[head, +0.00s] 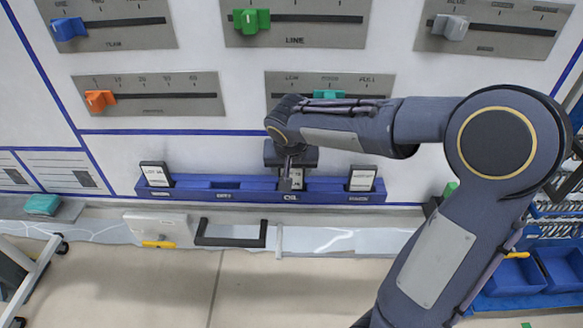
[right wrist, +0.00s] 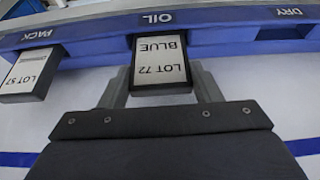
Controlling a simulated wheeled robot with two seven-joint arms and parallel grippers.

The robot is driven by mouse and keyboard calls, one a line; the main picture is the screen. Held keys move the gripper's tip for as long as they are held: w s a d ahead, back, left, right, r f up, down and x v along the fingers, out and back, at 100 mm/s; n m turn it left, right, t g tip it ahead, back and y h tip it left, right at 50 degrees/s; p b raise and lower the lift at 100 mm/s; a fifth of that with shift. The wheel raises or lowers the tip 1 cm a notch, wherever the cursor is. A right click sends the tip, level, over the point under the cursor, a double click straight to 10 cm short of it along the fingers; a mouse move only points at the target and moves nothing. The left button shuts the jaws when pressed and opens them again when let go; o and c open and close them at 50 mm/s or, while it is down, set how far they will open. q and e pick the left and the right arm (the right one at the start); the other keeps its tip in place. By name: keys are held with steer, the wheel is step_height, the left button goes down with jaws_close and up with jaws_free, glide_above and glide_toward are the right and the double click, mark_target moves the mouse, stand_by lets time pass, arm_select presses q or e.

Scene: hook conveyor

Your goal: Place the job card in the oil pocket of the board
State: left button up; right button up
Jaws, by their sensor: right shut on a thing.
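The job card (right wrist: 160,62), a dark block with a white face reading "LOT 72 BLUE", is between the fingers of my right gripper (right wrist: 162,78). In the head view the right gripper (head: 290,182) is at the blue board (head: 235,196), over the oil pocket, with part of the card (head: 298,175) showing beside it. The card's lower end meets the board right at the "OIL" label (right wrist: 158,17) and looks to be in that pocket; its depth is hard to tell. The gripper is shut on the card. My left gripper is not in view.
A "LOT 57" card (right wrist: 35,72) stands in the pack pocket, also seen in the head view (head: 362,178). Another card (head: 155,174) stands in the leftmost pocket. The dry pocket (right wrist: 285,32) is empty. Slider panels (head: 150,95) are on the wall above.

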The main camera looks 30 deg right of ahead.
steer(key=shift+f, duration=0.15)
steer(key=o, duration=1)
steer(key=shift+r, duration=0.2)
steer(key=v, duration=1.2)
steer(key=s+a+f+n+y, duration=0.1)
steer(key=s+f+y, duration=0.1)
steer(key=s, duration=0.4)
steer(key=s+a+f+n+t+y, duration=0.1)
steer(key=s+a+f+n+y, duration=0.1)
steer(key=s+f, duration=0.2)
steer(key=s+a+f+n+y, duration=0.1)
steer(key=s+f, duration=0.3)
steer(key=s, duration=0.4)
steer(key=shift+s+a+f+n+t+y, duration=0.1)
steer(key=shift+s+a+n+t+y, duration=0.05)
steer(key=shift+a+n+t+y, duration=0.35)
